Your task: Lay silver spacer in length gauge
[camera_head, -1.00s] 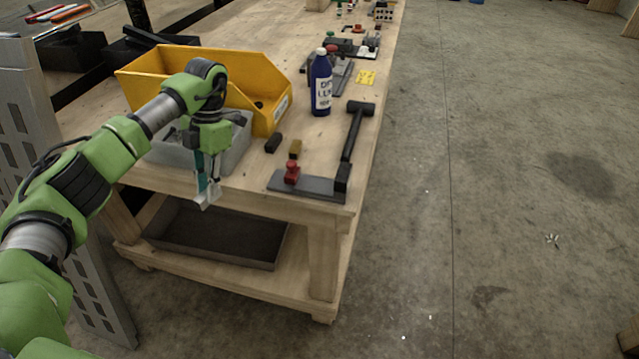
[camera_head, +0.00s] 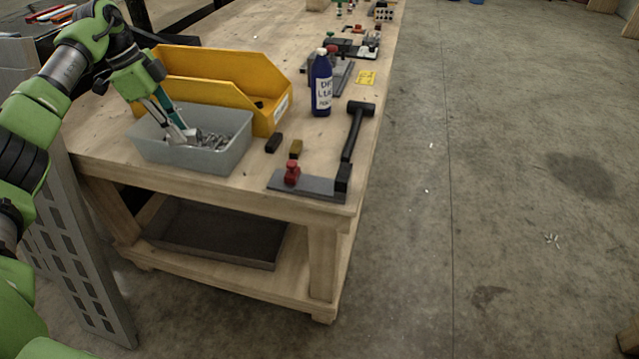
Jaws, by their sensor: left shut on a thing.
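My left gripper (camera_head: 184,136) points down into a grey bin (camera_head: 228,163) at the near left of the bench. The bin holds many small silver pieces (camera_head: 212,140). The gripper is shut on a small silver spacer at the bin's contents; the spacer is hard to tell from the pieces around it. The length gauge seems to be the flat grey plate (camera_head: 318,186) with a red clamp (camera_head: 292,172) and a black end block (camera_head: 343,178), at the bench's front edge, right of the gripper. My right gripper is not in view.
A yellow bin (camera_head: 262,118) stands behind the grey one. A black block (camera_head: 273,142) and a brass-coloured block (camera_head: 296,149) lie between bin and plate. A blue bottle (camera_head: 321,85) and a black hammer (camera_head: 352,135) are further back and right.

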